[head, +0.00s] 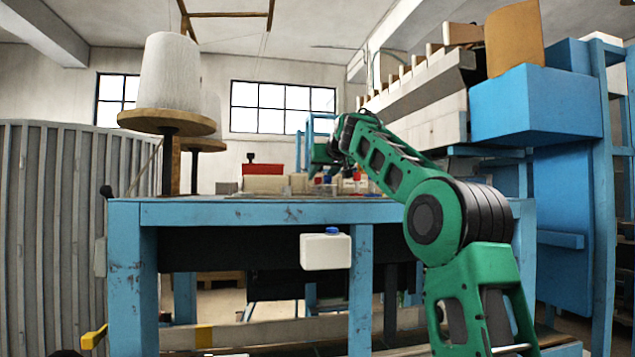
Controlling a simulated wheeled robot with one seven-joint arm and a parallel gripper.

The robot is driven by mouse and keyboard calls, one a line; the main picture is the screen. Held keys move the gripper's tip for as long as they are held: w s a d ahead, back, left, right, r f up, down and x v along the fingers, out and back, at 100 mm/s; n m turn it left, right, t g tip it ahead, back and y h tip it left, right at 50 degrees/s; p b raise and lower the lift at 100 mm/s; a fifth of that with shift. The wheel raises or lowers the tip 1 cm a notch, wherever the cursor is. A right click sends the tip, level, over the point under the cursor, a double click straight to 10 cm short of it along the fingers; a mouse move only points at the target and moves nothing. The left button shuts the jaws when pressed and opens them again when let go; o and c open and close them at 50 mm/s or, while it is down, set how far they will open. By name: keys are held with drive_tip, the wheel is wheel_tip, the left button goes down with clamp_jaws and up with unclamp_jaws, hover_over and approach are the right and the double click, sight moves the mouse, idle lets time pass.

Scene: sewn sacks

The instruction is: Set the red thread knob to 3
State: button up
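My green arm reaches over the blue table (270,212), and my gripper (318,172) is low over the tabletop clutter, small and partly hidden by the arm. I cannot tell whether it is open or shut. A red part (263,169) with a black piece above it stands on the tabletop left of my gripper. Small red and blue spots show close to my gripper. I cannot tell which red part is the thread knob, and no dial marks or numbers are readable.
Large white thread cones (168,72) stand on wooden discs at the table's left. A white jug (325,250) with a blue cap is at the table's front. A blue box (535,105) and shelving stand at right. Grey corrugated panels (50,220) stand at left.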

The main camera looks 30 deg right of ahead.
drive_tip(key=shift+w+d+f, duration=0.15)
drive_tip(key=shift+w+f, duration=0.1)
drive_tip(key=shift+w, duration=0.4)
drive_tip(key=shift+c, duration=0.4)
clamp_jaws()
drive_tip(key=shift+w+a+m+h, duration=0.1)
drive_tip(key=shift+a+m+h, duration=0.15)
drive_tip(key=shift+m+h, duration=0.15)
drive_tip(key=shift+w+a+f+m+g+h, duration=0.1)
drive_tip(key=shift+m+g+h, duration=0.25)
drive_tip(key=shift+m+h, duration=0.3)
drive_tip(key=shift+a+m+g+h, duration=0.1)
drive_tip(key=shift+m+g+h, duration=0.25)
drive_tip(key=shift+m+h, duration=0.25)
